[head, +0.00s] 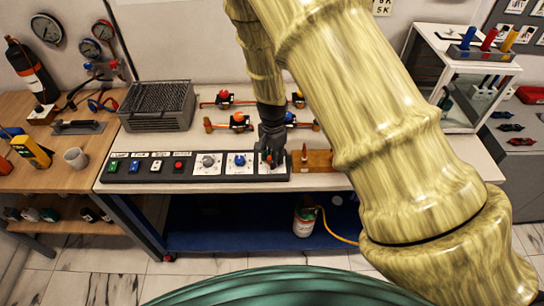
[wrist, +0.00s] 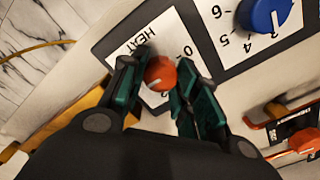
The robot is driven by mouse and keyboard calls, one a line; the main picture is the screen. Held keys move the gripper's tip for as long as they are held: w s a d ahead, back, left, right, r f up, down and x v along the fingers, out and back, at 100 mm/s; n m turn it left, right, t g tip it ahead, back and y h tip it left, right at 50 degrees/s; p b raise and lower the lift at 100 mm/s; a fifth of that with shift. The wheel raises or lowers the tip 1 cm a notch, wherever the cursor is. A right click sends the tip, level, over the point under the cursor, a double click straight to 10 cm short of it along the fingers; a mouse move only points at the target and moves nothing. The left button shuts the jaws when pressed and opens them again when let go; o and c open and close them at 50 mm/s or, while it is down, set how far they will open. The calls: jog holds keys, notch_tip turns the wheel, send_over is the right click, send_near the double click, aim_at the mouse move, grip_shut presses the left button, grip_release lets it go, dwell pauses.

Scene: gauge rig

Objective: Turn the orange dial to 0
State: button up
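The orange dial (wrist: 161,72) sits on a white plate lettered HEAT (wrist: 134,40). A short white pointer line on the dial points to the lower left in the wrist view. In the head view my gripper (head: 270,153) is over the right end of the black panel (head: 140,178) and mostly hides the dial.
A blue dial (head: 239,160) and a grey dial (head: 208,161) stand left of my gripper, with several push buttons farther left. A wooden block (head: 318,160) stands just right of the panel. Valves on pipes (head: 240,121) lie behind. A wire basket (head: 158,105) stands back left.

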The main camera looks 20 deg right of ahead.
jog(key=shift+c, duration=0.7)
